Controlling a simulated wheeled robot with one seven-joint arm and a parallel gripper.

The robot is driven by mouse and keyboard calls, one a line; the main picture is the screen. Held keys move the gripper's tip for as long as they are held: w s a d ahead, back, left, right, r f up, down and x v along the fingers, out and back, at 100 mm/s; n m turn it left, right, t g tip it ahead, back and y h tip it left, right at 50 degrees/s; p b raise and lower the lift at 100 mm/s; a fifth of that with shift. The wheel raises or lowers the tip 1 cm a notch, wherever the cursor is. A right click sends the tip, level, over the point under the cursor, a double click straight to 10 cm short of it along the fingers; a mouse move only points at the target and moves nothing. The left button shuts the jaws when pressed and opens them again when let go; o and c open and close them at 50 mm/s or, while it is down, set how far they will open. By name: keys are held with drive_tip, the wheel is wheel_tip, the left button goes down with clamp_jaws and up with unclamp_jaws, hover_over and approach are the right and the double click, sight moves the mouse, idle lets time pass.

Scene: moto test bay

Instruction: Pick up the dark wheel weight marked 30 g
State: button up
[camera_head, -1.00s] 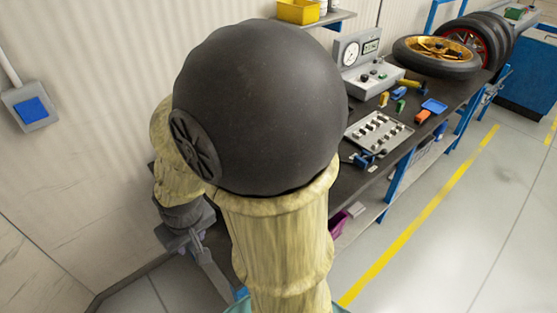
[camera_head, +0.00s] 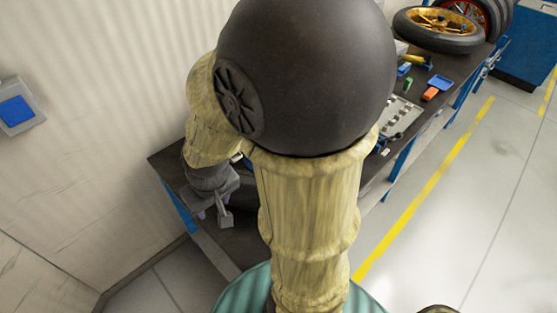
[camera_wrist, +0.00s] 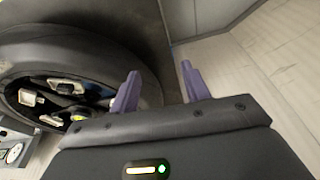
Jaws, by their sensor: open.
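The tray (camera_head: 413,130) with small weights shows in the head view on the bench, right of my arm, which covers part of it. The weights are too small to read, so I cannot tell which one is marked 30 g. My gripper (camera_head: 212,214) is at the left end of the bench, well away from the tray. In the wrist view my gripper (camera_wrist: 160,72) is open, with two purple fingers apart and nothing between them. No weight tray can be made out in the wrist view.
In the wrist view a dark tyre (camera_wrist: 50,48) with metal pieces inside its ring lies left of the fingers. A gauge (camera_wrist: 13,153) shows at lower left. On the bench (camera_head: 172,163) are a blue tray (camera_head: 440,82), an orange block (camera_head: 430,94) and a gold-rimmed wheel (camera_head: 440,28).

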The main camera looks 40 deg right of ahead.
drive_tip(key=w+d+f+n+g+h+b, duration=0.1)
drive_tip(key=w+d+n+g+h, duration=0.1)
drive_tip(key=w+n, duration=0.1)
drive_tip(key=w+d+f+n+g+h+b, duration=0.1)
drive_tip(key=w+d+f+n+g+h, duration=0.1)
drive_tip(key=w+d+n, duration=0.1)
drive_tip(key=w+d+f+n+g+h+b, duration=0.1)
drive_tip(key=w+d+f+n+g+h, duration=0.1)
drive_tip(key=w+d+n+h, duration=0.1)
drive_tip(key=shift+w+d+n+g+b, duration=0.15)
drive_tip(key=shift+w+n+g+b, duration=0.2)
drive_tip(key=shift+w, duration=0.2)
drive_tip(key=w+n+h, duration=0.1)
drive_tip(key=w+d+r+g+h, duration=0.1)
drive_tip(key=w+h, duration=0.1)
drive_tip(key=w+d+n+h, duration=0.1)
drive_tip(key=w, duration=0.1)
drive_tip(key=shift+r+n+g+h+b, duration=0.2)
drive_tip(key=shift+n+g+h+b, duration=0.1)
drive_tip(key=shift+n+b, duration=0.1)
drive_tip(key=shift+w+r+h, duration=0.3)
drive_tip(key=shift+r, duration=0.05)
drive_tip(key=shift+s+d, duration=0.1)
drive_tip(key=p+x, duration=0.1)
drive_tip(key=x, duration=1.1)
drive_tip(key=shift+s, duration=0.15)
